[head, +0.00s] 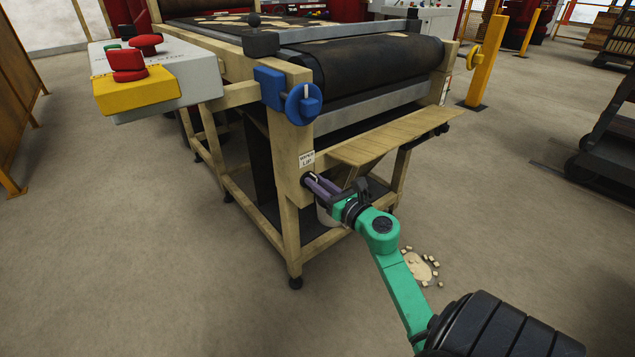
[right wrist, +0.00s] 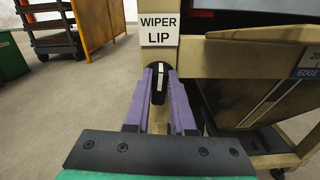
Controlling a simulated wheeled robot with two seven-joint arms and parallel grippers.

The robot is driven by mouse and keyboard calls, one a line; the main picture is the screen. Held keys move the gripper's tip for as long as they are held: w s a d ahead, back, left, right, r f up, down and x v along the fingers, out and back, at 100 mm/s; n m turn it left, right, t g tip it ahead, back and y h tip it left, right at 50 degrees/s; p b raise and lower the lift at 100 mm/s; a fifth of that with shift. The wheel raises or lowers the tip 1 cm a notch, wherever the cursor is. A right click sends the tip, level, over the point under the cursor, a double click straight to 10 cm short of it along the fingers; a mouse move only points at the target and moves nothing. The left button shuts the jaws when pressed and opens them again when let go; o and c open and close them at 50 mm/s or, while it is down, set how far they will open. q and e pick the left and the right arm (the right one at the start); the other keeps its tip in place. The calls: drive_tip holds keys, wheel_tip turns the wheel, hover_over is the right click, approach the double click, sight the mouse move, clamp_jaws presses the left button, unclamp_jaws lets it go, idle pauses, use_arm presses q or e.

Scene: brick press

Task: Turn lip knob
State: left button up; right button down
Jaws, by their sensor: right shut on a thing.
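The lip knob (right wrist: 158,84) is a black knob with a white pointer mark, on the beige frame post below the sign reading WIPER LIP (right wrist: 158,29). The pointer stands about upright in the right wrist view. My right gripper (right wrist: 158,80) has its two purple fingers on either side of the knob, shut on it. In the head view the right gripper (head: 308,181) reaches the post below the small sign (head: 307,159), and the fingers mostly hide the knob. My left gripper is not in view.
A blue handwheel (head: 303,105) sticks out higher on the same post. A wooden shelf (head: 395,138) juts out to the right above my right arm. A control box (head: 155,80) with red buttons hangs at the left. Crumbs (head: 419,268) lie on the floor, which is otherwise open in front.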

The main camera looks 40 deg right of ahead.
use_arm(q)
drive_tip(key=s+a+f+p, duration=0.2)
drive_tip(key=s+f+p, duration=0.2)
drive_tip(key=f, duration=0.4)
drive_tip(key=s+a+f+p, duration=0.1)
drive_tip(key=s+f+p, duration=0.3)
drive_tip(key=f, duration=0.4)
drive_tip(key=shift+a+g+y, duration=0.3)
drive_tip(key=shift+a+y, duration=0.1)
use_arm(e)
drive_tip(key=shift+d+f+m, duration=0.2)
drive_tip(key=shift+m, duration=2.6)
drive_tip(key=shift+d+f+m, duration=0.15)
drive_tip(key=shift+f+m, duration=0.1)
drive_tip(key=shift+m, duration=2.55)
drive_tip(key=shift+d+f+m, duration=0.2)
drive_tip(key=shift+m, duration=2.6)
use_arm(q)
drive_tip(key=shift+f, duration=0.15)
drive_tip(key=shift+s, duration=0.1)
use_arm(e)
drive_tip(key=c, duration=0.8)
unclamp_jaws()
drive_tip(key=shift+o, duration=0.2)
